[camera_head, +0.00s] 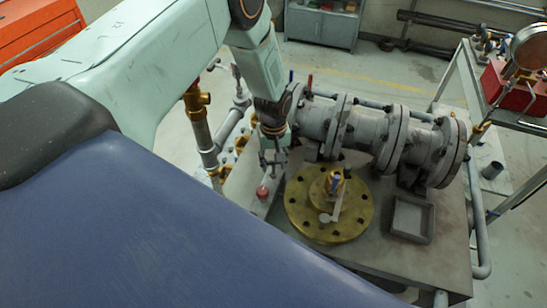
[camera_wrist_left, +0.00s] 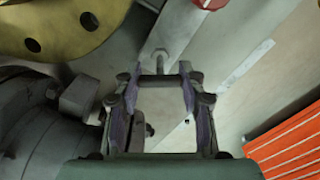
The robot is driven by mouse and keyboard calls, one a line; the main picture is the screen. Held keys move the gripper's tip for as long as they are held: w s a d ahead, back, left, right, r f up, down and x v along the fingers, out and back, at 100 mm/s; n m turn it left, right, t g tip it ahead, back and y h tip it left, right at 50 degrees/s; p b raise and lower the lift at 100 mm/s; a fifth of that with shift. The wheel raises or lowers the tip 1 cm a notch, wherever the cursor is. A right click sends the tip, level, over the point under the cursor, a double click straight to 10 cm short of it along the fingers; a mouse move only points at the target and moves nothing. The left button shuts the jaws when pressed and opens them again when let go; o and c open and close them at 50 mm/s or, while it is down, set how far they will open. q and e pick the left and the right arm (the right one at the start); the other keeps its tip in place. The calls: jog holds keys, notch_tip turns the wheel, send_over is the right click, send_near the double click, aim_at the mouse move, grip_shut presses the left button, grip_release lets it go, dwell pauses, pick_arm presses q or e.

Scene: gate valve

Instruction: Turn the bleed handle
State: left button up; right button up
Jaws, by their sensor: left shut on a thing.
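My left gripper (camera_head: 270,160) reaches down beside the grey pipe assembly, and its two fingers also show in the wrist view (camera_wrist_left: 160,88). It is shut on the bleed handle (camera_wrist_left: 160,79), a dark crossbar that spans the gap between the fingertips. A short metal stem (camera_wrist_left: 157,62) runs from the crossbar to a pale grey block. In the head view the handle is small and mostly hidden by the gripper. My right gripper is not in either view.
A brass flange (camera_head: 300,207) with a central fitting lies right of the gripper. A red knob (camera_head: 262,192) is just below the gripper. Flanged grey pipe (camera_head: 365,135) stands close behind. A square tray (camera_head: 411,219) and a gauge (camera_head: 529,47) are farther right.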

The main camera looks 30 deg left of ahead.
pick_arm(q)
jog(key=n+p, duration=0.2)
jog(key=n, duration=0.3)
jog(key=shift+r+n, duration=0.15)
jog(key=shift+n, duration=0.15)
jog(key=n+p, duration=0.1)
jog(key=n, duration=0.3)
jog(key=shift+w+n+p, duration=0.1)
jog(key=shift+n+p, duration=0.2)
jog(key=shift+n, duration=0.4)
jog(key=o, duration=1.2)
jog(key=shift+c, duration=0.2)
notch_tip(320, 180, up, 12)
jog(key=shift+f, duration=0.2)
